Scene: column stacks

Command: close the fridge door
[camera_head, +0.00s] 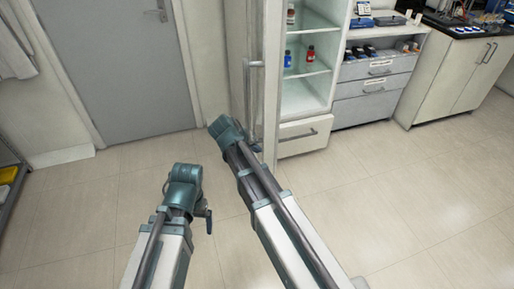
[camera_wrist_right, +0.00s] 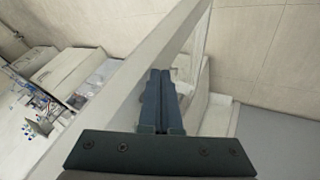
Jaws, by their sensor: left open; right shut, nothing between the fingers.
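The white fridge (camera_head: 303,95) stands open at the top centre of the head view. Its door (camera_head: 271,75) swings out toward me, seen almost edge-on, with a vertical handle (camera_head: 248,90) on its left face. In the right wrist view the door's pale edge (camera_wrist_right: 135,75) runs diagonally beside my right gripper (camera_wrist_right: 160,75). My right gripper is shut with nothing in it, close to the door's lower part; whether it touches the door I cannot tell. My left gripper (camera_head: 208,218) is open and empty, lower left of the door, over the floor and apart from it.
Inside the fridge are shelves with a blue bottle (camera_head: 287,59) and a red bottle (camera_head: 311,54). A drawer cabinet (camera_head: 372,88) stands right of the fridge, then a counter (camera_head: 462,75). A grey room door (camera_head: 120,70) is at left. The tiled floor (camera_head: 420,190) is clear at right.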

